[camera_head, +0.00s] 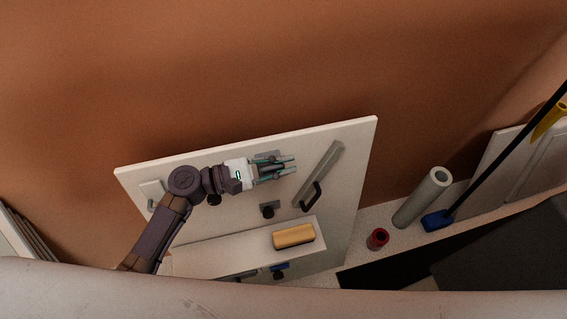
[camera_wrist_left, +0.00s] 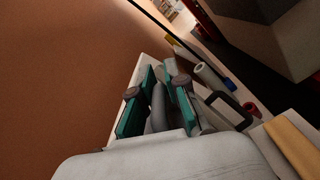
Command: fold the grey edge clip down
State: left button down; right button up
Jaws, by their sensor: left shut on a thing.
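My left gripper (camera_head: 294,164) reaches across the upper middle of the white panel (camera_head: 345,140). In the left wrist view, the teal fingers (camera_wrist_left: 162,80) are close on either side of a rounded grey piece (camera_wrist_left: 158,108), which I take to be the grey edge clip. The gripper is shut on it. In the head view a bit of grey (camera_head: 270,154) shows just behind the fingers, mostly hidden by them, so its tilt cannot be told. My right gripper is in neither view.
A grey bar (camera_head: 324,168) with a black handle (camera_head: 312,194) is right of the gripper. A black knob (camera_head: 267,209) sits below. A yellow block (camera_head: 293,236) rests on the panel's ledge. A grey roll (camera_head: 424,197) and red spool (camera_head: 377,239) stand at right.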

pick_arm(q)
jog(key=c, duration=1.2)
grip_release()
jog(key=shift+w, duration=0.1)
jog(key=shift+a, duration=0.1)
jog(key=v, duration=1.2)
jog(key=shift+r, duration=0.1)
